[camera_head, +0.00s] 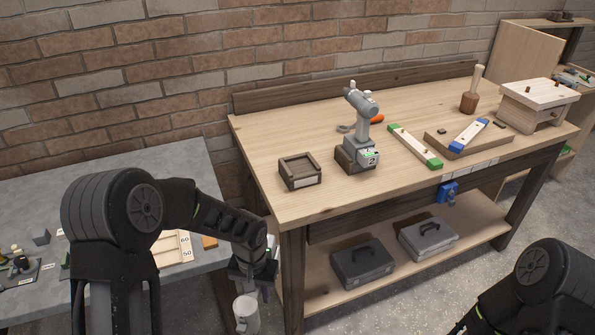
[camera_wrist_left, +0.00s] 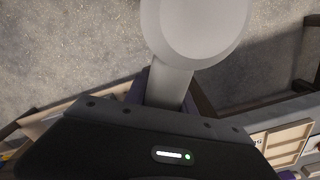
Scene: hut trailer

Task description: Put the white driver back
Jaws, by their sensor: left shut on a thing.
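My left gripper (camera_head: 254,278) hangs low at the left end of the workbench, beside its front left leg. It is shut on the white driver (camera_head: 246,313), whose pale rounded body hangs below the fingers. In the left wrist view the white driver (camera_wrist_left: 195,25) shows a big round end and a narrower grip running into the jaws. An open dark wooden holder (camera_head: 300,171) with a pale label stands empty on the bench's left part. A grey driver (camera_head: 360,105) stands upright in another dark holder (camera_head: 357,158) just right of it. My right gripper is out of view.
The wooden workbench (camera_head: 262,140) has free room around the empty holder. Two grey cases (camera_head: 362,265) sit on the lower shelf. A grey table (camera_head: 185,165) stands left.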

